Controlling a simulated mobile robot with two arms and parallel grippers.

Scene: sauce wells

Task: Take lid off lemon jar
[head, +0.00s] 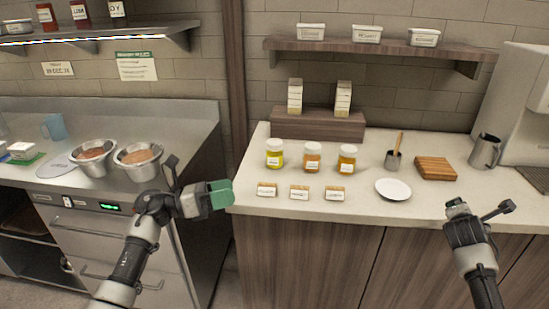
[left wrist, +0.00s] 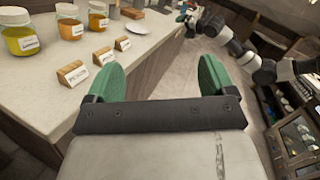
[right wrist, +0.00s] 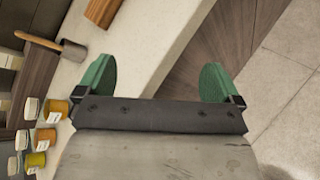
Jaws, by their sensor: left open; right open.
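Three glass jars with white lids stand in a row on the light counter. The leftmost jar (head: 275,158) has yellow contents and looks like the lemon one, though its label is too small to read; its lid (head: 274,144) is on. It also shows in the left wrist view (left wrist: 21,40). The other two jars (head: 312,160) (head: 347,161) hold orange contents. My left gripper (head: 221,194) is open and empty, left of the counter's corner and apart from the jars. My right gripper (head: 458,206) is open and empty at the counter's front edge, far right of the jars.
Small wooden label blocks (head: 299,193) stand in front of the jars. A white plate (head: 393,189), a metal pot with a wooden handle (head: 393,160) and a wooden board (head: 435,168) are to the right. A wooden riser (head: 318,125) is behind. Metal bowls (head: 138,164) sit on the left bench.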

